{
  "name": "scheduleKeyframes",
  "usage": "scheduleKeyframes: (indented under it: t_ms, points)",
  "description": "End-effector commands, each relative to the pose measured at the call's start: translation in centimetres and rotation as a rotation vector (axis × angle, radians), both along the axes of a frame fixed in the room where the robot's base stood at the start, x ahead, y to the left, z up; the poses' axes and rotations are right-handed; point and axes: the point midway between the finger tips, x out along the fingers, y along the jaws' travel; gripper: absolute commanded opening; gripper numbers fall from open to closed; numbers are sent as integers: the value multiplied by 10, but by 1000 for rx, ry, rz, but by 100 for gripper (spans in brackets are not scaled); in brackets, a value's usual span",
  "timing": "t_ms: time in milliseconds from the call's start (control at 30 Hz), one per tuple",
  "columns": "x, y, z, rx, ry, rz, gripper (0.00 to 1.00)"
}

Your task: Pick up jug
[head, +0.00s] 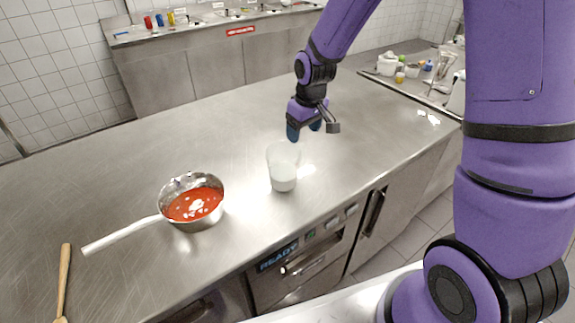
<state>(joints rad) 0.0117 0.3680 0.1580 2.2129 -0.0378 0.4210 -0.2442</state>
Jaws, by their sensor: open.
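A clear jug (283,168) with white contents in its lower part stands upright on the steel counter, near the middle of the head view. My gripper (304,133) points down above the counter, behind and slightly right of the jug. Its two dark blue fingertips are apart, with nothing seen between them. The gripper appears close to the jug's far rim, but I cannot tell the exact gap. The jug's front side is unobstructed in this view.
A steel saucepan (192,203) of red sauce stands left of the jug, its handle pointing left. A wooden utensil (64,280) lies at the lower left. The steel counter (130,180) is otherwise mostly clear. Several containers and utensils stand at the far right.

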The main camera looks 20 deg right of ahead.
Motion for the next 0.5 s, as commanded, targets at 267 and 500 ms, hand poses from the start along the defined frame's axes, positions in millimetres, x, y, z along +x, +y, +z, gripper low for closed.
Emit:
scheduleKeyframes:
  t_ms: [267,500]
  points:
    - [4,1,-27,0,1,0,70]
    - [7,2,-51,-1,4,0,70]
